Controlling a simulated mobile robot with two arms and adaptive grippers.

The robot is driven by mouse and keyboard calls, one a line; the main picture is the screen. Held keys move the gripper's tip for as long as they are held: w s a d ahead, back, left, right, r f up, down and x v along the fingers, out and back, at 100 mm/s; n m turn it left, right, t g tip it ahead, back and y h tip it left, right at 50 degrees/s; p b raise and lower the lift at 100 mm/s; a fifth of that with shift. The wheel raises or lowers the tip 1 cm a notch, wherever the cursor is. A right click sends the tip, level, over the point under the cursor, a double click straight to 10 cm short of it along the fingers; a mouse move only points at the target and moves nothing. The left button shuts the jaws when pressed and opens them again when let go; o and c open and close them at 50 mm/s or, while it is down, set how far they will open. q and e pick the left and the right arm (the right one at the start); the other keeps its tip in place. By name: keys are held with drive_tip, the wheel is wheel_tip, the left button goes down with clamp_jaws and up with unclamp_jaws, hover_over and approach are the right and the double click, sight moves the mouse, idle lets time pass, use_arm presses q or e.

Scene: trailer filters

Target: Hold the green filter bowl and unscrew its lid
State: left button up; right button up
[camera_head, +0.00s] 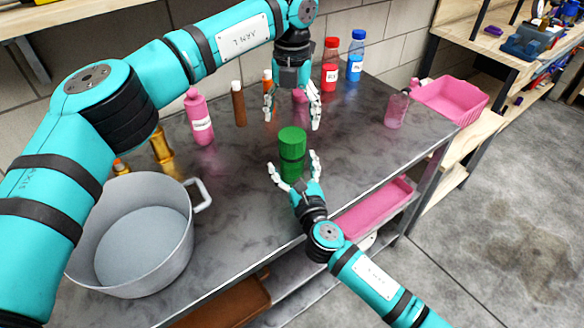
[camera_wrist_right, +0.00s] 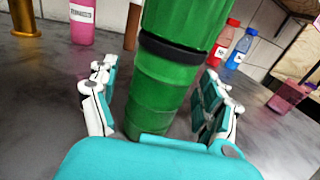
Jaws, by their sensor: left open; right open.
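The green filter bowl (camera_head: 291,165) stands upright on the dark metal table. Its green lid (camera_head: 292,136) sits on top, above a black ring. My right gripper (camera_head: 294,170) is open, low at the near side of the bowl. In the right wrist view the bowl (camera_wrist_right: 160,95) stands between the two open fingers, and the lid (camera_wrist_right: 187,20) is partly cut off by the top edge. I cannot tell whether a finger touches the bowl. My left gripper (camera_head: 292,108) is open, pointing down, above and behind the lid, with nothing held.
A big grey pot (camera_head: 183,262) stands at the table's left. Pink (camera_head: 199,118), brown (camera_head: 238,104), red-capped (camera_head: 330,66) and blue-capped (camera_head: 356,58) bottles stand behind. A pink translucent bottle (camera_head: 397,108) is at the right. The tabletop right of the bowl is clear.

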drive_tip(key=shift+w, duration=0.15)
clamp_jaws()
idle(0.6)
